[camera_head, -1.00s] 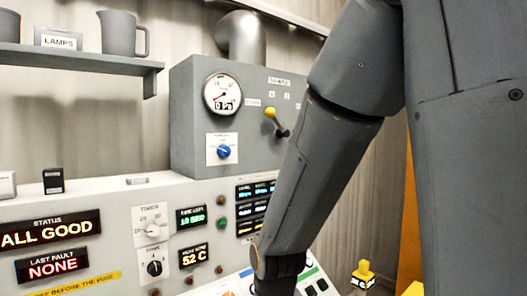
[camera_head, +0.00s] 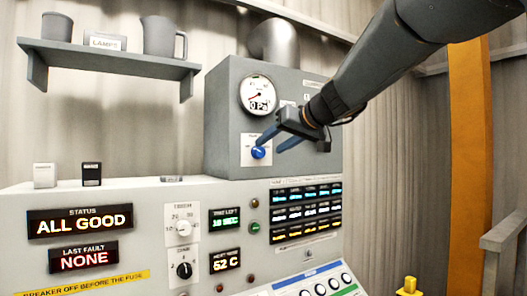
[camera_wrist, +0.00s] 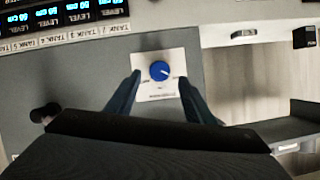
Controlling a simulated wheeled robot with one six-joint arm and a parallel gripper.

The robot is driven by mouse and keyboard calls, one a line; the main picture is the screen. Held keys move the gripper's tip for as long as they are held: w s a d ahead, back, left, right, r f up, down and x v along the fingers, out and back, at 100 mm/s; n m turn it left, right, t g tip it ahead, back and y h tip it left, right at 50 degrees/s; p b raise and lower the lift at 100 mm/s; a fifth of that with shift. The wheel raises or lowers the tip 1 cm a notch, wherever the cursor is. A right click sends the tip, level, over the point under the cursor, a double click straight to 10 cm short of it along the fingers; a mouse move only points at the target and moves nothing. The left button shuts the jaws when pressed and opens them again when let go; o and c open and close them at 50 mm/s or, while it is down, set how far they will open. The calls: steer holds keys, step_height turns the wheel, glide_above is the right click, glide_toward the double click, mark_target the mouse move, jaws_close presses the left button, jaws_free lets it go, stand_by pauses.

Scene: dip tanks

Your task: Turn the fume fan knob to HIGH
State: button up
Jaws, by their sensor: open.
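The fume fan knob is a round blue knob (camera_head: 258,152) on a white plate (camera_head: 248,150), low on the front of the grey box below the pressure gauge. In the wrist view the blue knob (camera_wrist: 160,71) sits on its white plate (camera_wrist: 152,93), with lettering too small to read. My gripper (camera_head: 266,142) is open at the plate, its two blue fingers pointing at the knob. In the wrist view my gripper's fingers (camera_wrist: 160,80) stand on either side of the knob, with a gap on each side. I cannot tell how deep the fingertips reach.
A round gauge (camera_head: 257,95) reading 0 Pa is above the knob. A grey shelf (camera_head: 110,55) with jugs hangs at the upper left. The console below carries a status display (camera_head: 80,221) reading ALL GOOD, another knob (camera_head: 184,270) and lit readouts (camera_head: 306,213).

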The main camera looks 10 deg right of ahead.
mark_target(261, 152)
steer(key=shift+p+x, duration=0.6)
steer(key=shift+x, duration=1.95)
steer(key=c, duration=1)
